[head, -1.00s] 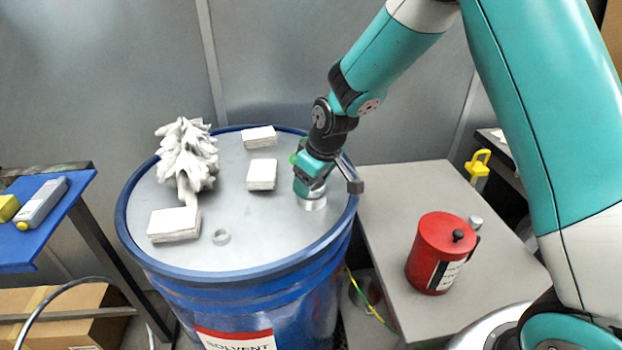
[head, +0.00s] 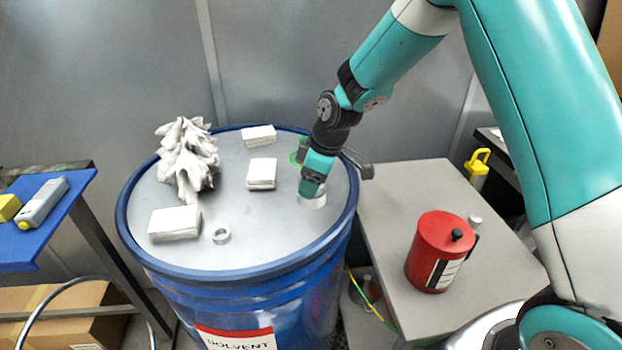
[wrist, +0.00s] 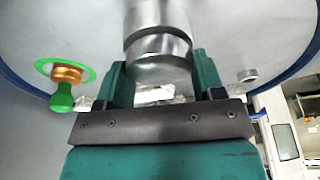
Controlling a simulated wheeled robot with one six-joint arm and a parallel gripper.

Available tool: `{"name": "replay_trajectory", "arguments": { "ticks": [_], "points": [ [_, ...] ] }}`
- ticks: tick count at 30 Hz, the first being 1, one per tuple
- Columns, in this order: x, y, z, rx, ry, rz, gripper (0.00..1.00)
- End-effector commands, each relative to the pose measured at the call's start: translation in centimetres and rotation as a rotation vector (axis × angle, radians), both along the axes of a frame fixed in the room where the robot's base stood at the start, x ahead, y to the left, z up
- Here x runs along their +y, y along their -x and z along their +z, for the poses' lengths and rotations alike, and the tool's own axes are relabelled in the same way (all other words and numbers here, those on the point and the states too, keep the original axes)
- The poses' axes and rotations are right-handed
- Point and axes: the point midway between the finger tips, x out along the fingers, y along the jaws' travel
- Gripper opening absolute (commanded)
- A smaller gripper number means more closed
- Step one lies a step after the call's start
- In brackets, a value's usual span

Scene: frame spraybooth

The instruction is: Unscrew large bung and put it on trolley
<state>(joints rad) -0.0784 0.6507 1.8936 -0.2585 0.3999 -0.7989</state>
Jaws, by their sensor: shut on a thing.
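The large bung (head: 313,201) is a silvery metal cylinder on the right part of the blue drum's (head: 240,262) grey lid. My gripper (head: 312,190) points down over it and is shut on it. In the wrist view, the bung (wrist: 158,45) sits between my two teal fingers (wrist: 162,78). Its lower end is hidden, so I cannot tell how far it is unscrewed. A grey-topped table (head: 385,225) stands right of the drum and a blue-topped one (head: 40,235) at the left; I cannot tell which is the trolley.
The lid holds several white blocks (head: 262,174), a crumpled white cloth-like heap (head: 187,160) and a small metal ring (head: 221,236). A green-handled brass fitting (wrist: 67,76) is close to my gripper. A red can (head: 440,252) stands on the grey table, whose left part is clear.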

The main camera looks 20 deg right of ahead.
Motion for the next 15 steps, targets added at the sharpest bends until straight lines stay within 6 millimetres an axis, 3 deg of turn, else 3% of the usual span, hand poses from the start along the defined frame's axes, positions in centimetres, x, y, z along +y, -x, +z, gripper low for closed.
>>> {"name": "replay_trajectory", "arguments": {
  "ticks": [8, 15],
  "points": [
    [-0.08, -0.1, -0.02, 0.001, 0.001, 0.34, 0.43],
    [-0.05, -0.04, 0.0, 0.0, 0.0, 0.382, 0.43]
  ]
}}
